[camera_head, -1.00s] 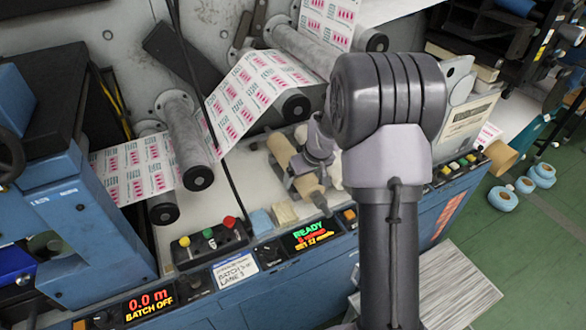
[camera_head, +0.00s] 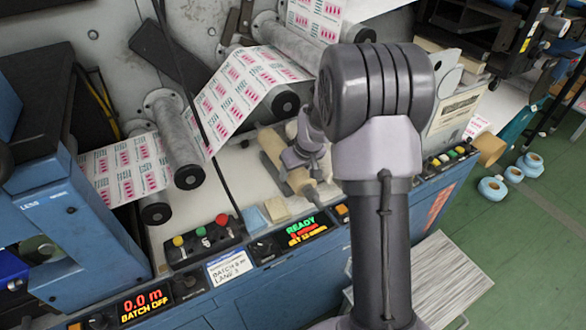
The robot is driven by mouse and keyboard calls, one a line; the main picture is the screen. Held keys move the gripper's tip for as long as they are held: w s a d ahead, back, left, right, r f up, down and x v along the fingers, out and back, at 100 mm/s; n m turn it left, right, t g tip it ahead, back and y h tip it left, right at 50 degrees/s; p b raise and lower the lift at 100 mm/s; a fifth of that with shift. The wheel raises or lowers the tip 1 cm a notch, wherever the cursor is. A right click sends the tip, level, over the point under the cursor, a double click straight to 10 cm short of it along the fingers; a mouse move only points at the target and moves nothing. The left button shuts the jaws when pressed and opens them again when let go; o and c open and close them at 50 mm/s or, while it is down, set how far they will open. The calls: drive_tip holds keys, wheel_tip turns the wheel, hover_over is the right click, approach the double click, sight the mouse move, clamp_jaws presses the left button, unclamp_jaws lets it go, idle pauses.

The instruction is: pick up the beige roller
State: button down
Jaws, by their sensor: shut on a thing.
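The beige roller (camera_head: 271,146) is a slim cylinder lying slantwise above the pale machine top, left of my arm. My gripper (camera_head: 291,160) is shut on the roller around its middle. The gripper and wrist hide part of the roller; its far end and its near end show on either side. I cannot tell whether the roller touches the surface below it.
The printed label web (camera_head: 228,97) runs over grey rollers (camera_head: 178,132) behind and left. Blue tape rolls (camera_head: 492,189) lie on the green floor.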

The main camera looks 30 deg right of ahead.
wheel_tip(320, 180, up, 4)
drive_tip(key=shift+f+p, duration=0.25)
drive_tip(key=shift+p, duration=0.5)
drive_tip(key=s+a+r+b, duration=0.1)
drive_tip(key=s+a, duration=0.3)
drive_tip(key=s, duration=1.1)
drive_tip(key=shift+s, duration=0.3)
